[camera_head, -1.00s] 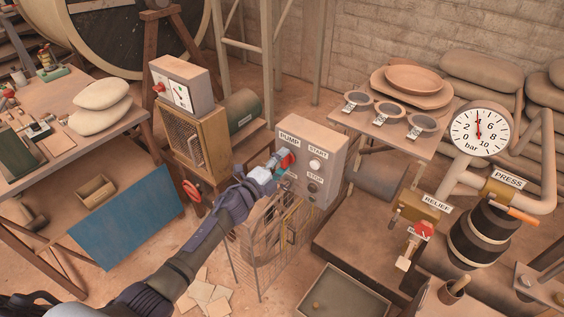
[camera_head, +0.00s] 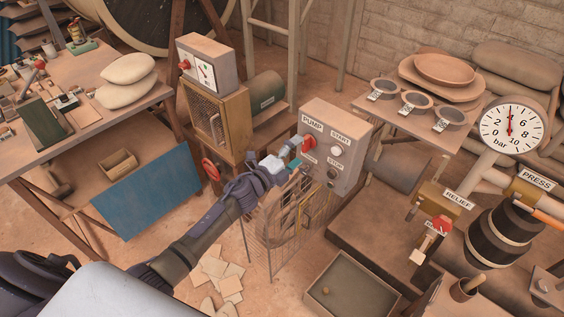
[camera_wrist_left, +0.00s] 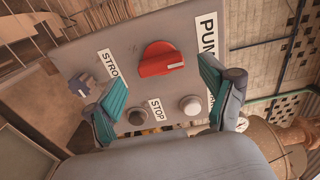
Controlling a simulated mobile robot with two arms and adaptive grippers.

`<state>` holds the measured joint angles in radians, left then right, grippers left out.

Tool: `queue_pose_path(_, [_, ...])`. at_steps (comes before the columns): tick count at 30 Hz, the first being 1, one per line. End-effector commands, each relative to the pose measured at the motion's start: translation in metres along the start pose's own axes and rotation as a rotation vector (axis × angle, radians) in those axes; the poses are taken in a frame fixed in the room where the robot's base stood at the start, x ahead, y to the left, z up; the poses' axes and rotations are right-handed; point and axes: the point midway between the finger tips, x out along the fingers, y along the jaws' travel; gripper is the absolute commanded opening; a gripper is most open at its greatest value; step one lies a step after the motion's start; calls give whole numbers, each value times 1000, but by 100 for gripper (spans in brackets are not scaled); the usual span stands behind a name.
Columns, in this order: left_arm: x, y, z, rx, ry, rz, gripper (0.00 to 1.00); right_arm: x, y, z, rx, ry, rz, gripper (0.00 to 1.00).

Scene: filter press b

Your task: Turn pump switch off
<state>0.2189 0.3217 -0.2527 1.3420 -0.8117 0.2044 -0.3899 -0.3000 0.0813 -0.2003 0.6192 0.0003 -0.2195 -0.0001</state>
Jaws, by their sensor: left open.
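The pump switch is a red knob (camera_head: 309,142) below the PUMP label on the grey control box (camera_head: 349,163). In the left wrist view the red knob (camera_wrist_left: 160,59) shows a white mark toward its right side, the side of the PUMP label. My left gripper (camera_head: 290,153) is open, just in front and to the lower left of the knob. Its teal fingers (camera_wrist_left: 163,92) show on either side below the knob in the wrist view, apart from it, with nothing between them. My right gripper is not in view.
START (camera_head: 336,151) and STOP (camera_head: 331,173) buttons sit close beside the switch. A wire cage (camera_head: 262,240) stands below my left arm. A pressure gauge (camera_head: 511,128) and red relief handle (camera_head: 441,224) are at the right; a workbench (camera_head: 70,135) is at the left.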

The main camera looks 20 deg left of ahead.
Motion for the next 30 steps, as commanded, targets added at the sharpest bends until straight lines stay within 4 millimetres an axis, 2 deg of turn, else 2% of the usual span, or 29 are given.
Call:
queue_pose_path(1, [-13,2,0,1,0,3,83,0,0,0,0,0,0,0])
queue_pose_path(6, [-50,2,0,0,-1,4,83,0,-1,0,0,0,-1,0])
queue_pose_path(12, [-79,1,0,-3,-1,2,83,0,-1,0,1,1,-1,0])
queue_pose_path(17, [-88,0,0,-2,0,0,83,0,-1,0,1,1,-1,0])
queue_pose_path(30, [-88,0,0,-2,-1,0,83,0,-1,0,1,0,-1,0])
